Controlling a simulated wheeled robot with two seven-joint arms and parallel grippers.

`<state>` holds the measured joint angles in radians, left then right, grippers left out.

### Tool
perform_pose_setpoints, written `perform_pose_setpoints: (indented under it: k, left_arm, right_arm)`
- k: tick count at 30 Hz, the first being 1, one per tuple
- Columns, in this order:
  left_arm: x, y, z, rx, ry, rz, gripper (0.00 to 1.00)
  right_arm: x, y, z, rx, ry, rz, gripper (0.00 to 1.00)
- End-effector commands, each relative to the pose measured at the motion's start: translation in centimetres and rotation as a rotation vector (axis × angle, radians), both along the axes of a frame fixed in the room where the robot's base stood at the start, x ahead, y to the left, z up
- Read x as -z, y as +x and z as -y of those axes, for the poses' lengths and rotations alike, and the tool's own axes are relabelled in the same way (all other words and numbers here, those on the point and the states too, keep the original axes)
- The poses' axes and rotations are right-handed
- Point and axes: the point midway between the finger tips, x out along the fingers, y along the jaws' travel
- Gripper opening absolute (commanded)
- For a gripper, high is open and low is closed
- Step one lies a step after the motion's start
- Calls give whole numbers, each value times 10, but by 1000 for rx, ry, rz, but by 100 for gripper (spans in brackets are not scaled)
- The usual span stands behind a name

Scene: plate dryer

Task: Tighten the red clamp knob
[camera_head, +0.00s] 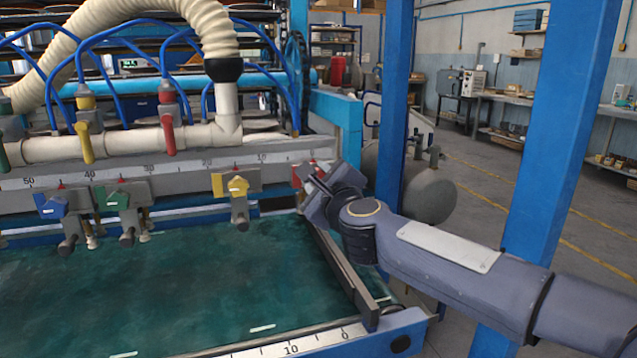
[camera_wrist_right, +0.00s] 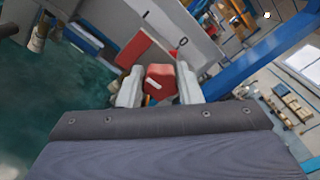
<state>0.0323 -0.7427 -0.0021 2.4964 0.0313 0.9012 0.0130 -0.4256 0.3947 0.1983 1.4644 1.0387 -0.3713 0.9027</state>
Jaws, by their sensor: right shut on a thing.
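The red clamp knob (camera_wrist_right: 160,82) sits between the two pale fingers of my right gripper (camera_wrist_right: 159,88) in the wrist view. The fingers are closed on its sides. In the head view my right gripper (camera_head: 314,184) is at the right end of the scale rail (camera_head: 275,158), and its hand mostly hides the red knob. My left gripper is out of view.
The green bed (camera_head: 170,285) lies below the clamps, with a dark bar (camera_head: 345,278) along its right side. A blue post (camera_head: 392,100) stands just behind my right arm, and another (camera_head: 560,130) stands further right. Red and yellow valve handles hang on the pipe above the rail.

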Motion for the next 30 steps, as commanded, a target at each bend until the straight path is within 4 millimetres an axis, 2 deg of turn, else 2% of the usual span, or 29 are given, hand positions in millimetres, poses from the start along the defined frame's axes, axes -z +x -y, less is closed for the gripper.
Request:
perform_pose_setpoints:
  k: [9,22,23,27,30]
  left_arm:
    - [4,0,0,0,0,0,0]
    - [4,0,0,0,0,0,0]
    - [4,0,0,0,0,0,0]
    - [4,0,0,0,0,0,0]
    - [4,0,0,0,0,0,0]
  right_arm:
    - [1,0,0,1,73,-26,9]
    - [1,0,0,0,80,-29,9]
    - [1,0,0,0,80,-29,36]
    - [1,0,0,1,79,-28,53]
    - [1,0,0,0,78,-27,53]
